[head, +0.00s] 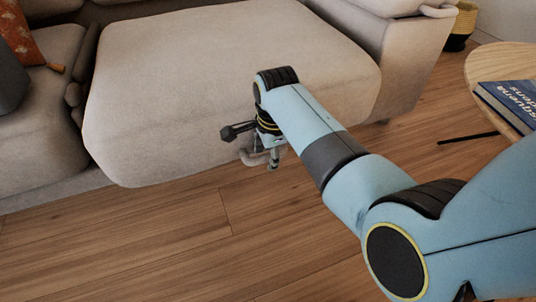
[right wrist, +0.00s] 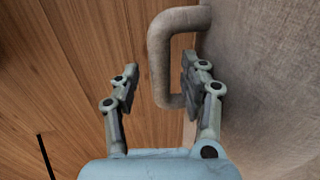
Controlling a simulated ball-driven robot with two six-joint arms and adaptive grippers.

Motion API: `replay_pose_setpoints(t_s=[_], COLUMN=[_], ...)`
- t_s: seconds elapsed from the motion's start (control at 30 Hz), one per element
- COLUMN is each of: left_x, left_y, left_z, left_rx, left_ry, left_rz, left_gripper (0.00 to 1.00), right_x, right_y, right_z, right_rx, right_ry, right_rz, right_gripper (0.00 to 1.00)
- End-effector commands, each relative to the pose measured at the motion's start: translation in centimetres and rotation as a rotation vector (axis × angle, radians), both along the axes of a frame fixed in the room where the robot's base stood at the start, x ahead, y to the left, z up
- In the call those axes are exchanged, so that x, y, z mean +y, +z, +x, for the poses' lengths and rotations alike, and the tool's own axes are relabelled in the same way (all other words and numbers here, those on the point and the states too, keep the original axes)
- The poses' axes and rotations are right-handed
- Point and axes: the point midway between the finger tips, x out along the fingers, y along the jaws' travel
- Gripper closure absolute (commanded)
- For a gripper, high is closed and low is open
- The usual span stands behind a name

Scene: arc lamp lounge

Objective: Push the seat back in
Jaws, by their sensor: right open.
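The seat (head: 225,75) is a wide beige cushion that sticks out from the sofa in the head view. A beige U-shaped handle (right wrist: 158,60) is fixed to its front face (right wrist: 265,70), as the right wrist view shows. In the head view the handle (head: 250,159) is partly hidden by my right gripper (head: 268,158). My right gripper (right wrist: 160,82) is open at the handle. The handle's bar appears between the two fingers, with the right finger on the seat side. I cannot tell whether a finger touches it. My left gripper is out of view.
A neighbouring sofa seat (head: 35,135) with an orange cushion (head: 16,35) is at the left. A round wooden table (head: 485,62) with a blue book (head: 510,100) stands at the right. The wooden floor (head: 150,235) before the seat is clear.

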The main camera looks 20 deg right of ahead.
Motion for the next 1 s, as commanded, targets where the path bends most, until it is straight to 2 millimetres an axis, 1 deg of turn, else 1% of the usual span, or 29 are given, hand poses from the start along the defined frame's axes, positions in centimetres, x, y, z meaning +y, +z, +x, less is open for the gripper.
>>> replay_pose_setpoints(t_s=[0.2,0.23,0.5,0.57,0.9,1.0], left_x=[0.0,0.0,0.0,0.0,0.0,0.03], left_y=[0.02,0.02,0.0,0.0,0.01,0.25], left_z=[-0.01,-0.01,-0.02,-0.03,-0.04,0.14], left_rx=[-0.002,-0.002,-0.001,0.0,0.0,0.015], left_ry=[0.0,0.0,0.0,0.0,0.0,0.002], left_rz=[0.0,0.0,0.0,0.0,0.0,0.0], left_gripper=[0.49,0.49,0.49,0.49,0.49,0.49], right_x=[-0.02,-0.02,-0.02,-0.02,-0.05,-0.58], right_y=[0.03,0.01,0.0,0.0,-0.01,0.1], right_z=[0.03,0.02,0.0,-0.01,-0.03,0.03], right_rx=[0.0,0.0,0.0,0.0,0.001,0.0], right_ry=[0.0,0.0,0.0,0.0,0.0,0.001], right_rz=[0.0,0.0,0.0,0.0,0.0,-0.001], right_gripper=[0.56,0.57,0.93,1.0,1.0,1.0])
